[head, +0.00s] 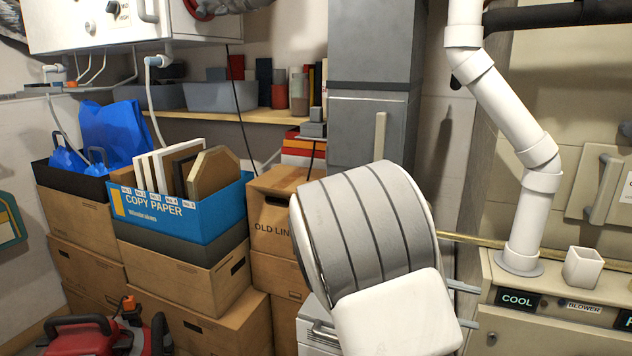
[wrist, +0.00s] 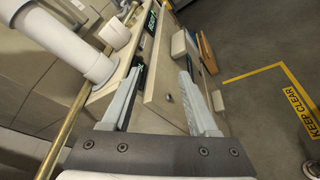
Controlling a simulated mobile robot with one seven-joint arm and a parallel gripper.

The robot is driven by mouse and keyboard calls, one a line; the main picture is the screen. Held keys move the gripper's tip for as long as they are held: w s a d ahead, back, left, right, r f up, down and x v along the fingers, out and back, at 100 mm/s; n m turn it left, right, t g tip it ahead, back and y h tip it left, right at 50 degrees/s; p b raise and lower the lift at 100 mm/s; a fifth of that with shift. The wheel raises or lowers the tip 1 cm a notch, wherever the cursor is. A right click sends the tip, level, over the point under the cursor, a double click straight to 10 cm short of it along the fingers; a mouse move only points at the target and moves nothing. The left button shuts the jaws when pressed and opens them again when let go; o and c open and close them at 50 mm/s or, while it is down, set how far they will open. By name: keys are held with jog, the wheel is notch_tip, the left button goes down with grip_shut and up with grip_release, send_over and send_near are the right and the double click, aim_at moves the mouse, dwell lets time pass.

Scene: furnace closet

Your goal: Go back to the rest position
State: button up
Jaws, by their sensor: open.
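My gripper (head: 479,306) is at the lower right of the head view, largely hidden behind my own arm. Its two grey fingers point right, towards the beige cabinet with the COOL sign (head: 517,300). In the wrist view my gripper (wrist: 162,65) is open, with its fingers well apart. Nothing is held between them. The cabinet front lies beyond and between the fingers. I cannot tell whether a fingertip touches it.
A white pipe (head: 525,220) rises from the cabinet top, beside a white square cup (head: 583,268). A brass pipe (wrist: 63,140) runs close on the left. Stacked cardboard boxes (head: 187,286) and a blue copy paper box (head: 180,222) stand left. Open floor (wrist: 265,45) lies right.

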jog(key=s+a+m+y, duration=0.3)
jog(key=s+m+y, duration=0.1)
jog(key=s+y, duration=0.55)
jog(key=s+a+r+m+t+y, duration=0.45)
jog(key=s+a+t+y, duration=0.2)
jog(key=s+a, duration=0.25)
notch_tip(320, 180, up, 18)
jog(key=p, duration=1.7)
jog(key=shift+n+t+h, duration=0.35)
jog(key=shift+t+h, duration=0.05)
jog(key=shift+t, duration=0.05)
jog(key=shift+w+a+f, duration=0.1)
